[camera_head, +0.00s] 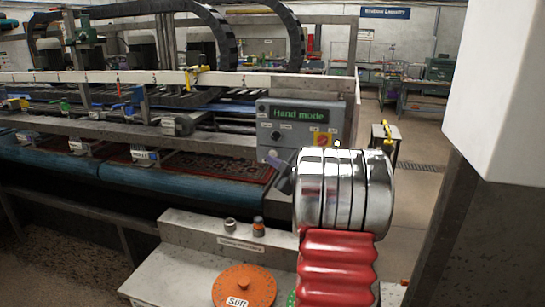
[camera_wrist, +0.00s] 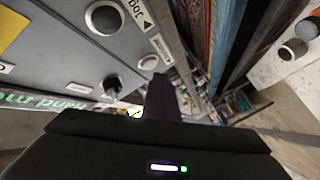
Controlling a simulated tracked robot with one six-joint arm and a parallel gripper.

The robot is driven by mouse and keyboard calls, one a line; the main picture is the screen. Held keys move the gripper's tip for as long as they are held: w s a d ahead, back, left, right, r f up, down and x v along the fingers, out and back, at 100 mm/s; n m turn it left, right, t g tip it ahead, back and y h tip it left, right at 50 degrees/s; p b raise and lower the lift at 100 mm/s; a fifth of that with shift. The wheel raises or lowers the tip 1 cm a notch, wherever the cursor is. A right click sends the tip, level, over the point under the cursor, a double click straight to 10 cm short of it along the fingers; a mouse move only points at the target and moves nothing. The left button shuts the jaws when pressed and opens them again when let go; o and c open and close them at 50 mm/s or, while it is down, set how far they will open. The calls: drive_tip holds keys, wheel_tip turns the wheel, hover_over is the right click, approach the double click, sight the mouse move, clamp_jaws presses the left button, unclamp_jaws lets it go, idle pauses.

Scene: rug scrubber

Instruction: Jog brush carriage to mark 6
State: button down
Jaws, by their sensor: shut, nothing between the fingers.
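The control panel (camera_head: 306,126) stands at the machine's right end, with a green display (camera_head: 299,113) reading "Hand mode". In the wrist view a round grey button (camera_wrist: 103,18) sits beside a label reading "Jog" with an arrow. A smaller pale button (camera_wrist: 149,62) and a dark knob (camera_wrist: 112,85) are also on the panel. My gripper (camera_wrist: 160,80) is shut and empty, its tip close to the pale button; contact cannot be told. It also shows at the panel's lower edge (camera_head: 277,158). A yellow pointer (camera_head: 197,76) sits on the white rail (camera_head: 150,76); its mark number is unreadable.
A patterned rug (camera_head: 225,163) lies in the machine above a blue roller (camera_head: 180,185). A pale bench (camera_head: 190,262) with an orange disc (camera_head: 243,287) stands in front. A white block (camera_head: 495,95) is close on the right. Open floor (camera_head: 425,180) lies beyond the panel.

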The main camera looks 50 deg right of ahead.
drive_tip(key=shift+w+d, duration=0.1)
drive_tip(key=shift+d, duration=0.05)
drive_tip(key=shift+w+d, duration=0.1)
drive_tip(key=shift+d, duration=0.15)
drive_tip(key=shift+w+d, duration=0.2)
drive_tip(key=shift+d, duration=0.15)
idle(1.1)
drive_tip(key=shift+s+a, duration=0.1)
idle(4.5)
drive_tip(key=shift+s+a, duration=0.3)
drive_tip(key=shift+a, duration=0.35)
drive_tip(key=shift+s+a, duration=0.4)
drive_tip(key=shift+a, duration=0.35)
drive_tip(key=shift+s+a, duration=0.35)
drive_tip(key=shift+a, duration=0.35)
drive_tip(key=shift+s+a, duration=0.4)
drive_tip(key=shift+a, duration=0.35)
